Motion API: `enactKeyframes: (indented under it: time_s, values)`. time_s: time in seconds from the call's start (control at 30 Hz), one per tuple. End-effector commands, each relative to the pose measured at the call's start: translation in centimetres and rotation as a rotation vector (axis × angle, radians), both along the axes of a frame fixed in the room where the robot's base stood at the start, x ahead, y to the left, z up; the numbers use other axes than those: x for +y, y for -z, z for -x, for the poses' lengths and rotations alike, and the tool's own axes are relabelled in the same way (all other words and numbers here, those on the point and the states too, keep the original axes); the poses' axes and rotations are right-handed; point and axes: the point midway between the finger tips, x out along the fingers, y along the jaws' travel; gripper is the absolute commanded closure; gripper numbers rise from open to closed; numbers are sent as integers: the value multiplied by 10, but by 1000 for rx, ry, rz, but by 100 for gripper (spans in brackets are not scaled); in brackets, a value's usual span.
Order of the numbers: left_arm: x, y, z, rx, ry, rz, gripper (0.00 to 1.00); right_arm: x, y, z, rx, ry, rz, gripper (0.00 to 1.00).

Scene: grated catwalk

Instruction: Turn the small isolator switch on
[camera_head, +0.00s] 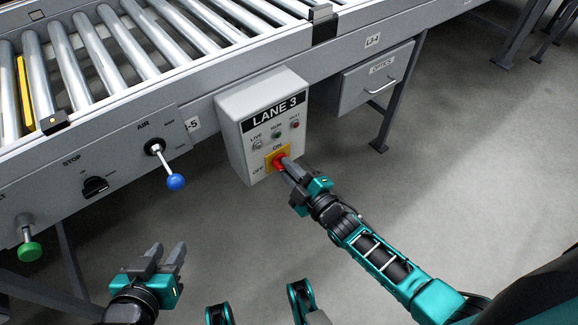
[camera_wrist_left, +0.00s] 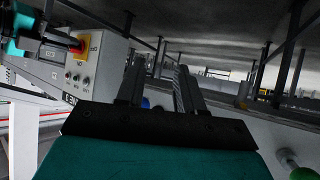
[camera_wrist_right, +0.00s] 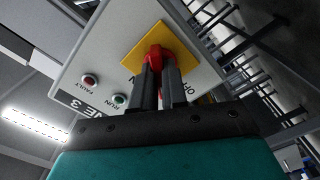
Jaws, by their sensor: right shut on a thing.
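The small isolator switch is a red rotary handle (camera_head: 279,161) on a yellow plate (camera_head: 268,163), low on a grey box (camera_head: 233,111) labelled LANE 3. ON and OFF are printed by the plate. My right gripper (camera_head: 287,168) is shut on the red handle; in the right wrist view the handle (camera_wrist_right: 155,57) sits between its fingertips. The fingers partly hide the handle, so its exact angle is hard to tell. My left gripper (camera_head: 166,257) is open and empty, below the conveyor and apart from everything. The left wrist view also shows the red handle (camera_wrist_left: 77,45).
On the conveyor's side panel are a blue-knobbed AIR lever (camera_head: 175,182), a black STOP knob (camera_head: 95,186) and a green knob (camera_head: 30,251). An OPTICS drawer (camera_head: 376,80) hangs right of the box. The floor (camera_head: 440,170) in front is clear.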

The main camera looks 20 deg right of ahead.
Motion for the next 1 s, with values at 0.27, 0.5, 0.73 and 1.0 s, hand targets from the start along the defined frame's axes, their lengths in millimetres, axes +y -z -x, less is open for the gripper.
enactKeyframes:
  time_s: [0.27, 0.5, 0.73, 1.0]
  values:
    - [3, -5, 1, -6, -2, -6, 63, 1, -3, -2, 87, -1, -248, 100]
    - [4, -7, 1, -6, -4, -8, 63, 1, -3, -2, 164, -2, -463, 100]
    - [4, -7, 3, -1, -4, -10, 63, 1, -3, -2, 234, -2, -656, 100]
    - [5, -5, 4, 4, -4, -13, 63, 1, -3, -2, 296, -3, -828, 100]
